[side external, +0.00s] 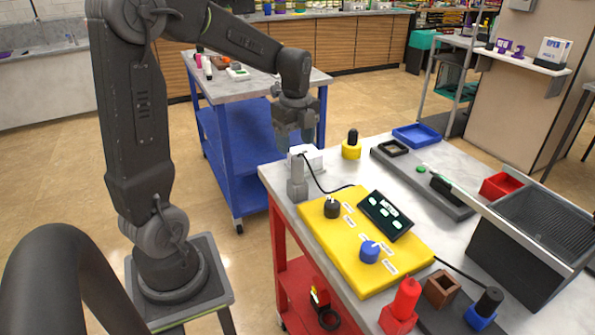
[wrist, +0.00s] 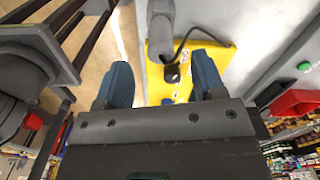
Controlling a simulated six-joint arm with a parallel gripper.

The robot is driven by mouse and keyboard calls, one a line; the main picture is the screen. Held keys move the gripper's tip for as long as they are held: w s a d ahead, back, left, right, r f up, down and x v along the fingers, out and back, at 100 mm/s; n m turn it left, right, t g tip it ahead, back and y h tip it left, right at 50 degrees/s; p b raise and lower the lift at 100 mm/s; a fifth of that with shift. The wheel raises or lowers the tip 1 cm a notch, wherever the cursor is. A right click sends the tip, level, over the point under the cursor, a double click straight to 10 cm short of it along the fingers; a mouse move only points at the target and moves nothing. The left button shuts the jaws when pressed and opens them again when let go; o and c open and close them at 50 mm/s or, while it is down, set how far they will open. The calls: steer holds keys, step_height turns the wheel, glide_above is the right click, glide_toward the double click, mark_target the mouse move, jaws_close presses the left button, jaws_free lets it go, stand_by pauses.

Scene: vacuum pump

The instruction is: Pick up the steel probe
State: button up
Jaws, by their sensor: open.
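In the wrist view a grey cylindrical piece, likely the same probe (wrist: 160,38), lies ahead of the gap between the fingers. A black cable (side external: 318,181) runs from the white block area towards the yellow board (side external: 330,246). My gripper (side external: 296,132) is above the white block and probe, pointing down. Its two blue-grey fingers (wrist: 162,80) are apart, with nothing seen held between them.
The yellow board carries a black knob (side external: 331,207), a blue knob (side external: 369,251) and a dark meter (side external: 385,215). A yellow holder (side external: 351,149) with a black top stands behind. A blue tray (side external: 416,135), red bin (side external: 501,186) and dark sink (side external: 545,225) are further right.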

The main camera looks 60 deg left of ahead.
mark_target(297, 169)
step_height(297, 169, down, 3)
steer(key=shift+r, duration=0.1)
steer(key=f, duration=0.2)
steer(key=d+f, duration=0.1)
steer(key=f, duration=0.1)
steer(key=shift+a+f, duration=0.1)
steer(key=shift+f, duration=0.5)
steer(key=shift+c, duration=0.4)
steer(key=c, duration=0.9)
